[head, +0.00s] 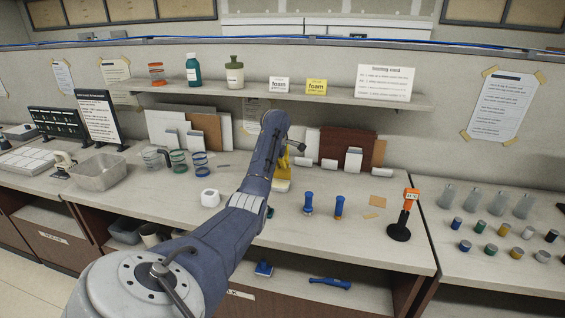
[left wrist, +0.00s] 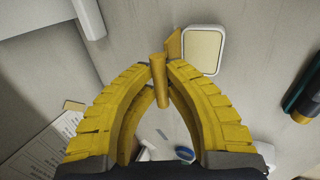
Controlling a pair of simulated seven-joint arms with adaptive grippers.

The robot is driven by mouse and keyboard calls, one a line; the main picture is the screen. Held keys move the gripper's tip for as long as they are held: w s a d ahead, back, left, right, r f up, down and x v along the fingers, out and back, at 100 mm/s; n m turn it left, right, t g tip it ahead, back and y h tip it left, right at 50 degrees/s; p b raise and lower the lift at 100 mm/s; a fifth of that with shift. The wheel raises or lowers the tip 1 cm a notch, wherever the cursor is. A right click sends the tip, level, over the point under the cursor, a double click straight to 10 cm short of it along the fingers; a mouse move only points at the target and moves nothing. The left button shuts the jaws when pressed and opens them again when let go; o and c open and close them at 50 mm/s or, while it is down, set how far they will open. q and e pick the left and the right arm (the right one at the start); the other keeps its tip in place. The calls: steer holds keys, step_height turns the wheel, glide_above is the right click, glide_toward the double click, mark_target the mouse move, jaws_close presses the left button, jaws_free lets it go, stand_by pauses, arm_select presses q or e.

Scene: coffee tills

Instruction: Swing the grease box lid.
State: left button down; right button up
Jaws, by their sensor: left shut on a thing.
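The grease box (left wrist: 203,50) shows in the left wrist view as a white-rimmed box with a cream face, just beyond my fingertips. A yellow piece (left wrist: 174,44) stands at its left edge, seemingly its lid. A yellow bar (left wrist: 160,85), seemingly the lid's handle, lies between the fingertips of my left gripper (left wrist: 161,68), which is shut on it. Whether bar and yellow piece are joined is hard to tell. In the head view my left gripper (head: 283,162) is at the back of the counter, over a yellow and white box (head: 282,186), partly hidden. My right gripper is not in view.
Two blue-handled tools (head: 309,203) (head: 339,208) and an orange-topped stand (head: 405,212) are to the right. A small white container (head: 210,198) is left of my arm. A shelf (head: 380,100) with bottles and signs runs above. Boards (head: 345,143) lean at the back.

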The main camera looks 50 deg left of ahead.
arm_select(q)
steer(key=shift+s+d, duration=0.15)
steer(key=shift+s+d+f, duration=0.15)
steer(key=shift+s+d, duration=0.35)
steer(key=shift+s, duration=0.25)
steer(key=shift+s+d+f, duration=0.4)
steer(key=shift+s+d, duration=0.15)
steer(key=shift+s, duration=0.2)
